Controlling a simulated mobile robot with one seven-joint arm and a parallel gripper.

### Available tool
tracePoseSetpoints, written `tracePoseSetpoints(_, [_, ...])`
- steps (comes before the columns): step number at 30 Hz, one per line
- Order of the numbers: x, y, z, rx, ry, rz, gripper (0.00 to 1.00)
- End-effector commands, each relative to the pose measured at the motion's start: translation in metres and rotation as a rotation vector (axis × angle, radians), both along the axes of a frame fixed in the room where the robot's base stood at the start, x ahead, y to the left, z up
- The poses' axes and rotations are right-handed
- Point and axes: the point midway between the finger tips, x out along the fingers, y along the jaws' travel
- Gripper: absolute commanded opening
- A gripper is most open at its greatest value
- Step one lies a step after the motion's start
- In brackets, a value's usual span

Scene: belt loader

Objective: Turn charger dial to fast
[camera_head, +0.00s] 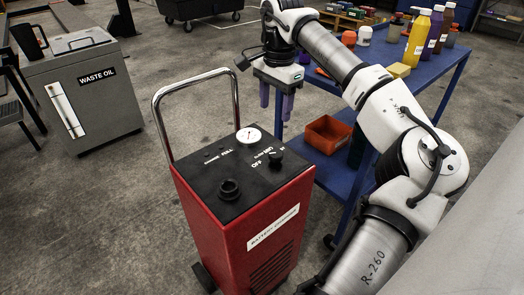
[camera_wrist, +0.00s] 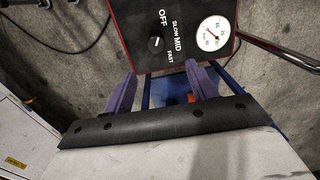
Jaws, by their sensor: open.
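The red battery charger (camera_head: 245,225) stands upright with a black top panel. Its dial (camera_head: 275,158) is a small black knob near the panel's right edge. In the wrist view the dial (camera_wrist: 155,43) has OFF, SLOW, MID and FAST printed around it. A small light mark shows on the knob, but I cannot tell which label it points to. My gripper (camera_head: 276,100) is open and empty, its purple fingers pointing down, apart from the dial and beyond the panel's far right side. In the wrist view the gripper's fingers (camera_wrist: 160,78) are spread below the dial.
A round white gauge (camera_head: 249,135) and a black round fitting (camera_head: 229,190) sit on the panel. A metal handle (camera_head: 156,105) arches over the charger's far side. A blue table (camera_head: 425,78) with bottles and an orange bin (camera_head: 328,134) stands close on the right.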

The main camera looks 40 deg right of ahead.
Motion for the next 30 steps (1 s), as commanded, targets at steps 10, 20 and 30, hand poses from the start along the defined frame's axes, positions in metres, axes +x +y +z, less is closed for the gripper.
tracePoseSetpoints(10, [-0.007,-0.005,-0.038,-0.017,0.031,-0.011,0.57])
tracePoseSetpoints(20, [-0.007,-0.004,-0.106,-0.016,0.028,-0.009,0.57])
tracePoseSetpoints(30, [-0.006,-0.004,-0.137,-0.019,0.027,-0.009,0.57])
